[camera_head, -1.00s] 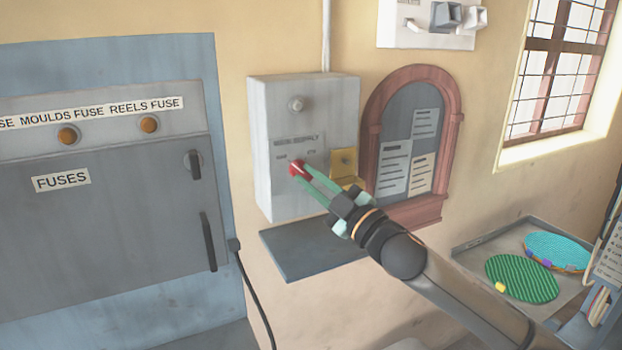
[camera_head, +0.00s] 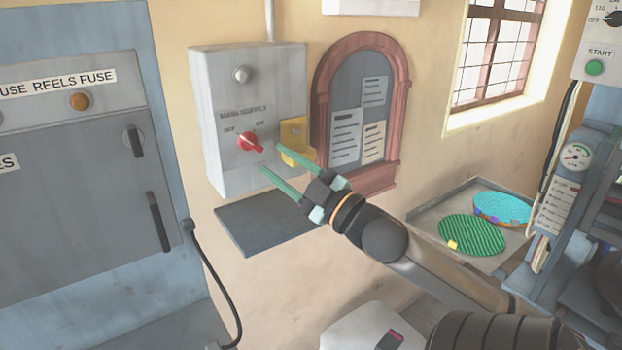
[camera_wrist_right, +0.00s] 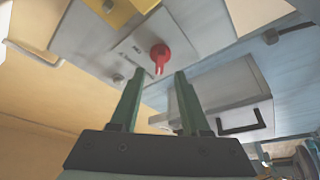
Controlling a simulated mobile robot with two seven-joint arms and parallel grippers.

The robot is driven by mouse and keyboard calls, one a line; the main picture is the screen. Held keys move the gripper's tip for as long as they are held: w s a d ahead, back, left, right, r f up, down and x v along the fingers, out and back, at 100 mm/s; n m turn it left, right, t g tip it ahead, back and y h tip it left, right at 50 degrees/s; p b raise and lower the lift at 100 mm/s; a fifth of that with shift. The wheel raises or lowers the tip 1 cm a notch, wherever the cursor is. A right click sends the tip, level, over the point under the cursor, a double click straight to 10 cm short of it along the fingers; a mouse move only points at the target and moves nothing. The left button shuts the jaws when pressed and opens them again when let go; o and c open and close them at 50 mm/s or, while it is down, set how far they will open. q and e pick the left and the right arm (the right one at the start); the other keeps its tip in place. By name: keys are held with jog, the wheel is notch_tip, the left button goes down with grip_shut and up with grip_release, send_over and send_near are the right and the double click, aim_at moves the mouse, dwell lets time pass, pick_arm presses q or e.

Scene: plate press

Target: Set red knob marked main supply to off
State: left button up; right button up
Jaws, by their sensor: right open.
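The red knob (camera_head: 248,141) sits on the front of a grey wall box (camera_head: 207,118), below the label MAIN SUPPLY (camera_head: 243,112). The lettering beside it is small: OFF at its upper left, ON at its upper right. Its red bar slants toward the lower right; I cannot tell which end marks the setting. The knob also shows in the right wrist view (camera_wrist_right: 160,54), beyond the fingertips. My right gripper (camera_head: 270,160) is open, its green fingers apart and empty, just short of the knob on its lower right. My left gripper is out of view.
A yellow padlock-like piece (camera_head: 294,132) sticks out at the box's right edge, close to the upper finger. A grey shelf (camera_head: 262,222) is below the box. A fuse cabinet (camera_head: 85,170) stands left; an arched notice board (camera_head: 362,50) hangs right.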

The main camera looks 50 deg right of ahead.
jog(key=v, duration=0.7)
jog(key=shift+s, duration=0.2)
